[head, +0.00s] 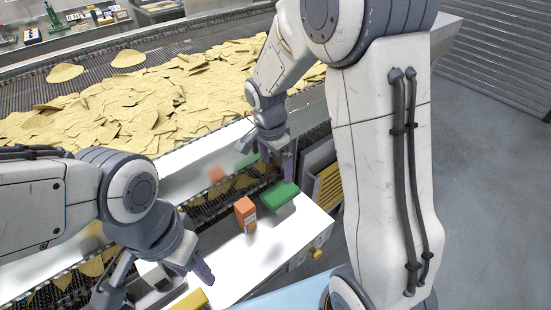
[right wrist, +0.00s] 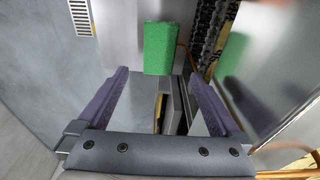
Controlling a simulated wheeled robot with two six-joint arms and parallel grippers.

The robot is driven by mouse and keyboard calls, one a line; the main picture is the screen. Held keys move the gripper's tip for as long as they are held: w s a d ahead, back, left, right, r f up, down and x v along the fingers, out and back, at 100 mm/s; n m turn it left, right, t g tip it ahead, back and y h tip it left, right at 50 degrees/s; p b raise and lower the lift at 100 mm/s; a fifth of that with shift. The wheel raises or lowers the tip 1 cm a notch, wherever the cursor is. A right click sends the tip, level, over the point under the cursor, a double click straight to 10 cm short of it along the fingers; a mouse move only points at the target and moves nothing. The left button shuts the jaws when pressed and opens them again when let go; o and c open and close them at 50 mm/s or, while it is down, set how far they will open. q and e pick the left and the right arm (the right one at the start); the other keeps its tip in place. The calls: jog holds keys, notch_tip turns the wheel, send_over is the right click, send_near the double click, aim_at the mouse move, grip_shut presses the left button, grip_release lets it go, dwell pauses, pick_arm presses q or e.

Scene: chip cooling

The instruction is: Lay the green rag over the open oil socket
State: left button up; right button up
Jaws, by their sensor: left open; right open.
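The green rag (head: 280,196) looks like a flat green block and lies on the white worktop near its far right end. It also shows in the right wrist view (right wrist: 159,48), just beyond and between the fingertips. My right gripper (head: 277,170) is open and empty, close above the rag; I cannot tell if a finger touches it. My left gripper (head: 155,284) is open at the lower left, over the near part of the worktop, with nothing seen between its fingers. I cannot make out the open oil socket for certain in either view.
An orange box (head: 245,213) stands on the white worktop (head: 223,252), left of the rag. A yellow item (head: 190,300) lies at the near edge. A conveyor heaped with chips (head: 120,110) runs behind. A narrow dark belt (head: 210,200) runs along the worktop's back.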

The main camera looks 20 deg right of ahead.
jog(key=s+a+r+n+y, duration=0.1)
jog(key=s+a+r+n, duration=0.5)
jog(key=s+a+n, duration=0.35)
jog(key=s+a+n+y, duration=0.1)
jog(key=s+a+n, duration=0.2)
jog(key=s+n, duration=0.9)
jog(key=shift+s+a+r, duration=0.2)
jog(key=shift+s+a, duration=0.05)
jog(key=shift+s, duration=0.7)
jog(key=shift+f, duration=0.1)
notch_tip(320, 180, down, 3)
jog(key=b, duration=0.3)
